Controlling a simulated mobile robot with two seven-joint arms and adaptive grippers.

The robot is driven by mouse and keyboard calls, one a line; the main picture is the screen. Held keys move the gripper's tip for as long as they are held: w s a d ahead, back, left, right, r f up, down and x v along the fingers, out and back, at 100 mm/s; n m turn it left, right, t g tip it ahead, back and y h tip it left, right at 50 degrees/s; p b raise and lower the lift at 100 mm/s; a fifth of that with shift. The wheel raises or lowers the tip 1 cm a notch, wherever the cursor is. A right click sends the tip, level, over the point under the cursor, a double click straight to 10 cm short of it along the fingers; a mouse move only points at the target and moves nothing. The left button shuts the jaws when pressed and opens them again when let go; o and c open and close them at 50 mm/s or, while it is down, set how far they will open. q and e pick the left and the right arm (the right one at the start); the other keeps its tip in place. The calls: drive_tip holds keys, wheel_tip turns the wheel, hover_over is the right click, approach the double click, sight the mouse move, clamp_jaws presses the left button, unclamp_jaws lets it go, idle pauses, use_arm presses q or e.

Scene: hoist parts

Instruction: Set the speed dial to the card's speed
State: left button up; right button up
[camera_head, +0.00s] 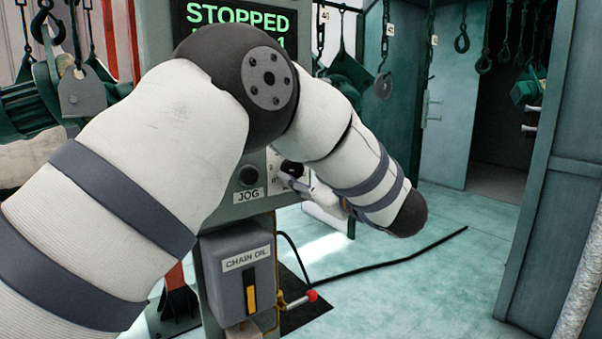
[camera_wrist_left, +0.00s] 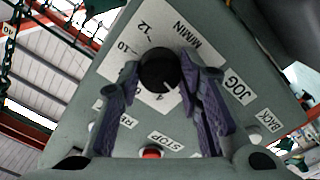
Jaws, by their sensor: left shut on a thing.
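The speed dial is a black round knob (camera_wrist_left: 158,72) on a white scale plate (camera_wrist_left: 128,47) marked M/MIN. Its white pointer line faces the lower side, near the 4; the 10 and 12 show on the other side, and other numbers are hidden. My left gripper (camera_wrist_left: 161,80) is shut on the knob, one purple-grey finger on each side. In the head view my left gripper (camera_head: 290,174) meets the panel right of the JOG button (camera_head: 248,175), partly covered by my arm. The display (camera_head: 240,17) reads STOPPED; its lower line is mostly hidden. I see no speed card.
A red STOP button (camera_wrist_left: 151,153) and a BACK label (camera_wrist_left: 262,120) are near the fingers. A CHAIN OIL box (camera_head: 238,278) hangs below the panel. Hooks and chain hoists (camera_head: 347,68) hang behind. A black cable (camera_head: 400,258) lies on open green floor.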

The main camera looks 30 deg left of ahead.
use_arm(q)
drive_tip(key=o, duration=1.2)
drive_tip(key=shift+c, duration=0.2)
drive_tip(key=v, duration=1.2)
drive_tip(key=shift+w+f, duration=0.1)
